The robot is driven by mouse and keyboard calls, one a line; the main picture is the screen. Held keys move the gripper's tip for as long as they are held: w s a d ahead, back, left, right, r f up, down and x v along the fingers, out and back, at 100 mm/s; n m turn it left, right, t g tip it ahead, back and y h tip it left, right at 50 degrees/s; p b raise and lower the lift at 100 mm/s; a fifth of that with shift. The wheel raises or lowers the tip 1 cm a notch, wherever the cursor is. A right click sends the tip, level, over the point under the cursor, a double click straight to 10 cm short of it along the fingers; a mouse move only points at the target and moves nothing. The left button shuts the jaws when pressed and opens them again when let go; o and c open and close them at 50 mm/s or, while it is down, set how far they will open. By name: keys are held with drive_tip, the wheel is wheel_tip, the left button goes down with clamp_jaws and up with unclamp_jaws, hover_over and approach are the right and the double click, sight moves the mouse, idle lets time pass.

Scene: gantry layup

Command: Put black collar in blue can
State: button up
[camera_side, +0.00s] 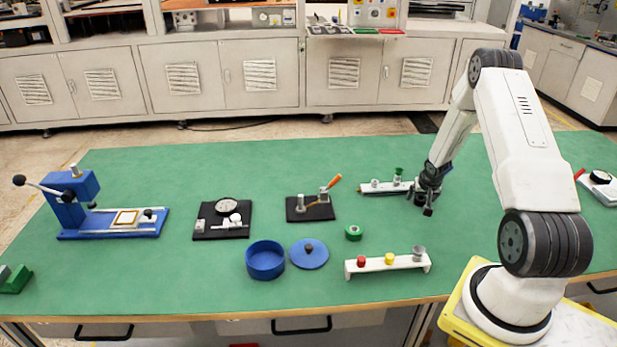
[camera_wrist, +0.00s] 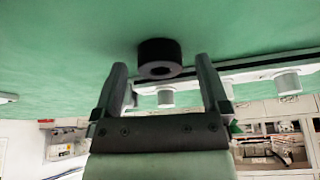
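The black collar (camera_wrist: 160,58) shows in the wrist view as a short dark ring with a hole, on the green table top. It lies between and just beyond the tips of my gripper (camera_wrist: 160,66), which is open with a gap on both sides of the collar. In the side view my gripper (camera_side: 423,206) points down low over the table at the right, and I cannot make out the collar apart from it. The blue can (camera_side: 265,262) stands open-topped at the front middle, well left of my gripper. A round blue lid (camera_side: 309,254) with a dark knob lies beside it.
A white rail (camera_side: 385,188) with pegs is just left of my gripper. A white stand (camera_side: 388,265) with red, yellow and grey pieces and a green ring (camera_side: 353,233) are nearer the can. Black plates (camera_side: 310,208) and a blue press (camera_side: 80,200) stand farther left.

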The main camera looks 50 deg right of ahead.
drive_tip(key=shift+r, duration=0.15)
drive_tip(key=v, duration=1.1)
drive_tip(key=shift+a+r, duration=0.25)
drive_tip(key=shift+r, duration=0.05)
drive_tip(key=shift+s, duration=0.15)
idle(0.6)
drive_tip(key=w+a+r+n+y, duration=0.1)
drive_tip(key=w+a+r+n, duration=0.2)
drive_tip(key=a, duration=0.6)
drive_tip(key=w+a+r+n+y, duration=0.15)
drive_tip(key=w+a, duration=0.25)
drive_tip(key=a, duration=0.5)
drive_tip(key=s+a+r+n, duration=0.2)
drive_tip(key=a+n, duration=0.1)
drive_tip(key=a, duration=0.6)
drive_tip(key=s+a+r+n+y, duration=0.1)
drive_tip(key=s+a+r+n, duration=0.1)
drive_tip(key=a, duration=0.8)
drive_tip(key=shift+s+a+r+n, duration=0.2)
drive_tip(key=shift+s+a+n, duration=0.1)
drive_tip(key=shift+s+n, duration=0.5)
drive_tip(key=shift+o, duration=0.2)
drive_tip(key=shift+s+a, duration=0.2)
drive_tip(key=shift+a, duration=0.05)
